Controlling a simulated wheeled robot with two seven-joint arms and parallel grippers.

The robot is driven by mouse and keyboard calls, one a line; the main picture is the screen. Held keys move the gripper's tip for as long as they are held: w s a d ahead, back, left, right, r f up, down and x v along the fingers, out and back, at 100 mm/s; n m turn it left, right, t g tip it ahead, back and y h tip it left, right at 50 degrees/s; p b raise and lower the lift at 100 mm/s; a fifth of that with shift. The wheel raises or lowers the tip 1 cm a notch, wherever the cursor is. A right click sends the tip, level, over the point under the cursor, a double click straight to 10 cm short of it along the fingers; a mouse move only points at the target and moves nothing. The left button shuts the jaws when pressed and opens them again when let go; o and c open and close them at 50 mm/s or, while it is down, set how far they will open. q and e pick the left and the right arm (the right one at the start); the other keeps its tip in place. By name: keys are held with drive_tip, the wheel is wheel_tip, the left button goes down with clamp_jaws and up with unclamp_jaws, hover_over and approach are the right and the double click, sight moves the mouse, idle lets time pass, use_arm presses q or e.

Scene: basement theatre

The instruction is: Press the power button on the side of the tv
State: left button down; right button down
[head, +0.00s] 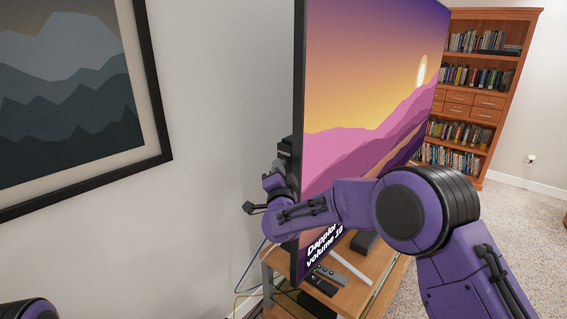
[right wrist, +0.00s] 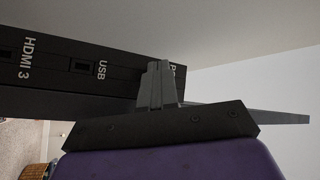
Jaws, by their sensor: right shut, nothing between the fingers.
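The tv (head: 370,90) stands at an angle with its screen lit, showing pink mountains and a sunset. Its dark side edge (head: 299,60) faces left. My right arm reaches across the screen's lower part to that edge. My right gripper (head: 287,143) points up beside it, partly hidden. In the right wrist view the gripper (right wrist: 159,66) is shut and empty, its tips over the tv's black side panel (right wrist: 60,75). I see no button clearly, and cannot tell whether the tips touch.
A wooden stand (head: 350,285) under the tv holds remotes (head: 322,283) and a dark box (head: 364,243). Cables (head: 243,284) hang at its left. A framed picture (head: 75,90) hangs on the left wall. A bookcase (head: 480,90) stands behind at right. Carpet is open at right.

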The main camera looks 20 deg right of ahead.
drive_tip(key=shift+s+a, duration=0.4)
drive_tip(key=shift+a, duration=0.15)
drive_tip(key=shift+s+a, duration=0.55)
drive_tip(key=shift+a, duration=0.3)
drive_tip(key=shift+s+a, duration=0.55)
drive_tip(key=shift+a, duration=0.25)
drive_tip(key=shift+s+a, duration=0.55)
drive_tip(key=shift+a, duration=0.3)
drive_tip(key=shift+s+a, duration=0.6)
drive_tip(key=shift+a, duration=0.35)
drive_tip(key=shift+d, duration=0.1)
